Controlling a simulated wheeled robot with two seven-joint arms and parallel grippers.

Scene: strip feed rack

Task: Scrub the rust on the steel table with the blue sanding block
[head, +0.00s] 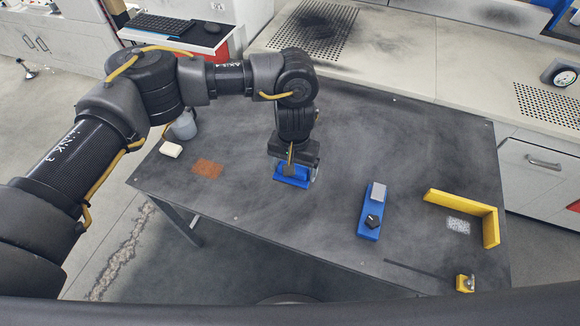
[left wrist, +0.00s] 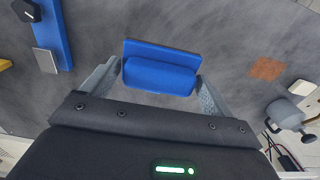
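The blue sanding block (head: 291,181) is near the middle of the dark steel table (head: 330,240). My left gripper (head: 292,165) points down over it. In the left wrist view the block (left wrist: 160,75) sits between the two fingers of the left gripper (left wrist: 160,82), which meet its two ends, so it looks shut on the block. Whether the block touches the table is hard to tell. The rust, an orange-brown patch (head: 207,168), lies on the table left of the block; it also shows at the right of the left wrist view (left wrist: 267,68). My right gripper is not in view.
A white block (head: 171,149) and a grey pot (head: 185,126) stand beyond the rust, near the table's left edge. A blue fixture with a black knob (head: 368,224), a yellow L-shaped bracket (head: 490,225) and a small yellow block (head: 464,284) are on the right. The table between block and rust is clear.

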